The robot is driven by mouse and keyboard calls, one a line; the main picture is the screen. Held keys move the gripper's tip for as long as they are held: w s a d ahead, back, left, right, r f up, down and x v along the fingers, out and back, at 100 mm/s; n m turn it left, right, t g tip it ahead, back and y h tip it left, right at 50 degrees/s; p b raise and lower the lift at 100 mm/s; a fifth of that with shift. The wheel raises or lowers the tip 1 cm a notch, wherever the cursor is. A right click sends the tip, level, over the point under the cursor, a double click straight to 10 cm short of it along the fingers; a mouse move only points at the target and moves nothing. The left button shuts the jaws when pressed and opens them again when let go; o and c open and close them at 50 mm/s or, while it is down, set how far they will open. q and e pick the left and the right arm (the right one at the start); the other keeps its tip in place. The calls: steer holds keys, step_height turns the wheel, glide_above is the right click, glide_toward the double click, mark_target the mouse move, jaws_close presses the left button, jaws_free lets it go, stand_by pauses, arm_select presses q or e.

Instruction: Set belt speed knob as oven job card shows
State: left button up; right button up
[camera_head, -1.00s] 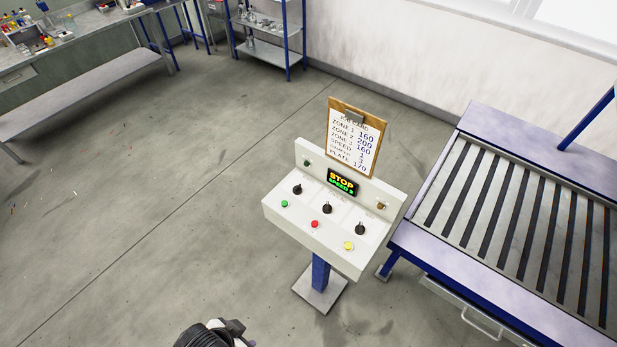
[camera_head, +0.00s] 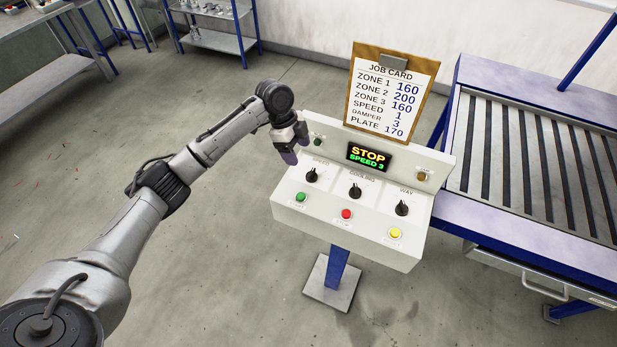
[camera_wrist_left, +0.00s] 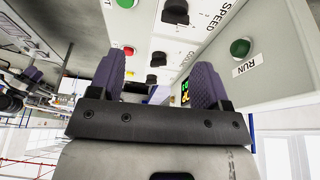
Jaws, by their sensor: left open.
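The job card (camera_head: 388,97) on a clipboard behind the panel reads zone 1 160, zone 2 200, zone 3 160, speed 1, damper 3, plate 170. The display (camera_head: 369,156) on the control panel (camera_head: 290,212) shows STOP and SPEED 3. The speed knob (camera_head: 311,175) is the leftmost of three black knobs. It also shows in the left wrist view (camera_wrist_left: 176,11), beside its SPEED label. My left gripper (camera_head: 293,147) is open and empty, above and just behind the speed knob, apart from it. Its purple fingers (camera_wrist_left: 160,85) are spread in the wrist view. My right gripper is out of view.
The middle knob (camera_head: 355,191) and right knob (camera_head: 401,208) share the panel. Green (camera_head: 301,197), red (camera_head: 346,214) and yellow (camera_head: 395,233) buttons line its front. A roller conveyor (camera_head: 540,160) stands at the right. Open floor lies left of the panel.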

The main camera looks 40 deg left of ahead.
mark_target(310, 172)
arm_select(q)
steer(key=shift+h, duration=0.3)
steer(key=f, duration=0.2)
steer(key=w+d+f, duration=0.1)
steer(key=f, duration=0.2)
steer(key=w+f, duration=0.1)
steer(key=f, duration=0.2)
steer(key=shift+w+d+f, duration=0.15)
steer(key=shift+w, duration=0.05)
steer(key=shift+x, duration=0.8)
steer(key=shift+f, duration=0.1)
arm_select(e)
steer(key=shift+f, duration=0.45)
